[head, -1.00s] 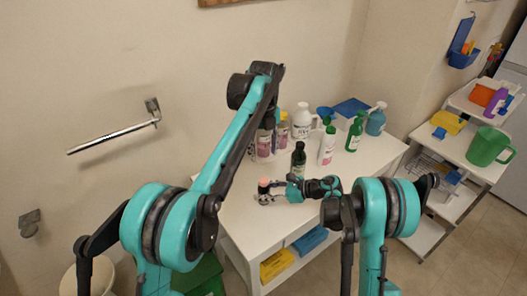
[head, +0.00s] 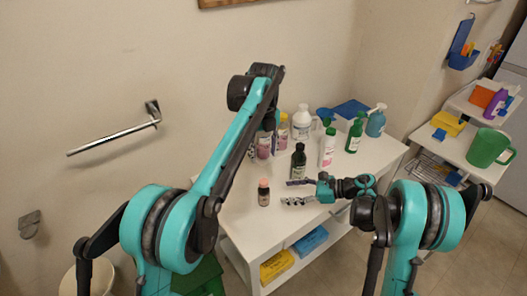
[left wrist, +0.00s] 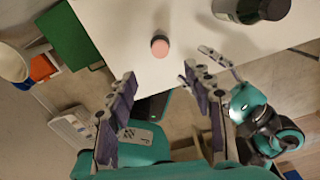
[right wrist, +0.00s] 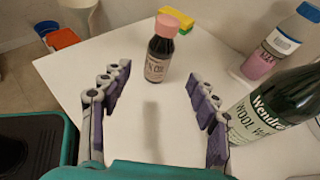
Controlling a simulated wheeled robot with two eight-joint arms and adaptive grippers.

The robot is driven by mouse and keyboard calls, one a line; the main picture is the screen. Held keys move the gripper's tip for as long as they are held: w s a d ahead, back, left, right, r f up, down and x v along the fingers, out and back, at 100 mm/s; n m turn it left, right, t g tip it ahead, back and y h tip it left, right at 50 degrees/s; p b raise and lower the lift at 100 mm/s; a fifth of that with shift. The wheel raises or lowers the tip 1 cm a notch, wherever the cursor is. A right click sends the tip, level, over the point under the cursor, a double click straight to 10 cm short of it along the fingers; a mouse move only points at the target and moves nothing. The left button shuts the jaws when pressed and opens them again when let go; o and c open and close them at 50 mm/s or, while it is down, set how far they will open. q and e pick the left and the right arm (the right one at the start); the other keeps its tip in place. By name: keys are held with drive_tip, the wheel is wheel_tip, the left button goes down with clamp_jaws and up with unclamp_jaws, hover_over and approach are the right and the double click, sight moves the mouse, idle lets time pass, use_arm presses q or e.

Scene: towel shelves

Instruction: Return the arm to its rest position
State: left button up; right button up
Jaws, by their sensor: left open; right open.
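A small dark bottle with a pink cap (head: 263,193) stands upright on the white table (head: 232,213). It also shows in the left wrist view (left wrist: 160,46) and the right wrist view (right wrist: 160,52). My right gripper (head: 289,191) is open and empty, just right of the bottle and apart from it. In the right wrist view its fingers (right wrist: 160,90) are spread, with the bottle beyond them. My left gripper is mostly hidden behind its arm in the head view. In the left wrist view its fingers (left wrist: 160,98) are open and empty.
A dark green bottle (head: 298,162) stands close to my right gripper. Several bottles stand along the table's back. A white trolley (head: 455,150) with a green jug (head: 488,148) is at the right. A metal towel bar (head: 112,138) sticks out from the left wall.

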drive_tip(key=shift+s+d+r, duration=0.2)
drive_tip(key=shift+d+r, duration=0.05)
drive_tip(key=shift+d, duration=0.4)
drive_tip(key=shift+r, duration=0.1)
